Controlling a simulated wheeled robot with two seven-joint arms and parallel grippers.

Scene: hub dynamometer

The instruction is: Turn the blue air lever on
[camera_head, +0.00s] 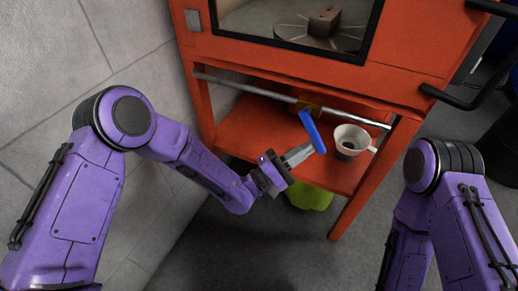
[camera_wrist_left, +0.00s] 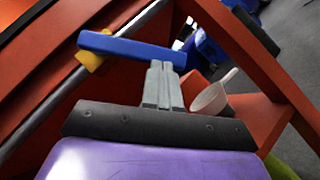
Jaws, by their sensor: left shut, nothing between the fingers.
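The blue air lever (camera_head: 312,131) sits on a yellow valve (camera_head: 311,108) on the grey pipe (camera_head: 245,87) across the front of the orange stand. The lever points away from the pipe, crosswise to it. In the left wrist view the lever (camera_wrist_left: 135,50) runs right from the yellow valve (camera_wrist_left: 88,60). My left gripper (camera_head: 308,151) is shut and empty, its fingertips at the lever's free end. The closed fingertips (camera_wrist_left: 160,68) also show there in the left wrist view. I cannot tell whether they touch the lever. My right gripper is out of view.
A white cup (camera_head: 350,142) stands on the orange shelf (camera_head: 250,125), right of the lever. A yellow-green object (camera_head: 310,195) is under the shelf. A black handle (camera_head: 470,100) sticks out at the right. The grey wall is on the left.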

